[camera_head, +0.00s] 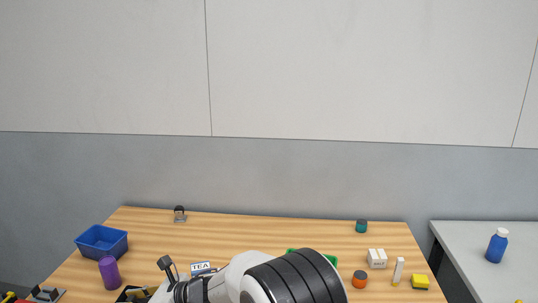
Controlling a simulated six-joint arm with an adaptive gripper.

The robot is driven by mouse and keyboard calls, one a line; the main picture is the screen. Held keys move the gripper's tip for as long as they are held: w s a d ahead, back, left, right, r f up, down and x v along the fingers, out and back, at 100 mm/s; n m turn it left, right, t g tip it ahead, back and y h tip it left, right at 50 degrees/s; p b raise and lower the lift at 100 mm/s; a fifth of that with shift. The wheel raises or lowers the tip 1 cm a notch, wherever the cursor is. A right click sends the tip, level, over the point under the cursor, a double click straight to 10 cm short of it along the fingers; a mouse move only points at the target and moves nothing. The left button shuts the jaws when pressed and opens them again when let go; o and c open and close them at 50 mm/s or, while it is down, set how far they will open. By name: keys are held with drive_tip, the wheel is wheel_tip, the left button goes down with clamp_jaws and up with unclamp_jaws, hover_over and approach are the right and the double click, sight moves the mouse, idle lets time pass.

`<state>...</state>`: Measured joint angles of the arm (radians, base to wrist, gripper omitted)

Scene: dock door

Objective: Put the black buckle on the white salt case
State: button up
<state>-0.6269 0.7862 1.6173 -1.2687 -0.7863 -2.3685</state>
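The white salt case (377,260) stands on the right part of the wooden table, with dark lettering low on its front. I cannot clearly pick out the black buckle. A small dark and grey item (180,215) stands at the back left of the table, too small to name surely. My arm comes in from the bottom middle and reaches left. The dark end near my gripper (172,285) is at the lower left, well away from the salt case. Its fingers cannot be made out, nor whether it holds anything.
A blue bin (101,241) and purple cylinder (109,271) stand at left. A TEA case (201,267) is behind my arm. An orange jar (360,280), white upright block (398,271) and yellow block (420,282) surround the salt case's front. The table's back middle is clear.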

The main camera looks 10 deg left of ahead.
drive_tip(key=w+d+r+m+t+h, duration=0.15)
drive_tip(key=w+d, duration=0.25)
drive_tip(key=d, duration=0.7)
drive_tip(key=w+d+m+t, duration=0.3)
drive_tip(key=d, duration=0.9)
drive_tip(key=w+d+m+t+h, duration=0.15)
drive_tip(key=w+d, duration=0.25)
drive_tip(key=d, duration=0.7)
drive_tip(key=s+d+m+t+h, duration=0.2)
drive_tip(key=s+d+m+h, duration=0.1)
drive_tip(key=d, duration=1.2)
drive_tip(key=s+d+r+m+t+h, duration=0.1)
drive_tip(key=s+d+m+t+h, duration=0.2)
drive_tip(key=d, duration=1.2)
drive_tip(key=s+m, duration=0.1)
drive_tip(key=s, duration=0.2)
drive_tip(key=shift+d+r, duration=0.15)
drive_tip(key=shift+s, duration=0.1)
drive_tip(key=w+a+f+n+g+y, duration=0.1)
drive_tip(key=w+a, duration=0.4)
drive_tip(key=a, duration=0.6)
drive_tip(key=w+a+f+n+g+y, duration=0.1)
drive_tip(key=w+a+n+g+y, duration=0.3)
drive_tip(key=a, duration=0.7)
drive_tip(key=w+a+f+n+g+y, duration=0.1)
drive_tip(key=w+a+n, duration=0.4)
drive_tip(key=a, duration=0.6)
drive_tip(key=shift+w+g+y, duration=0.4)
drive_tip(key=shift+g+y, duration=0.4)
drive_tip(key=shift+y, duration=0.2)
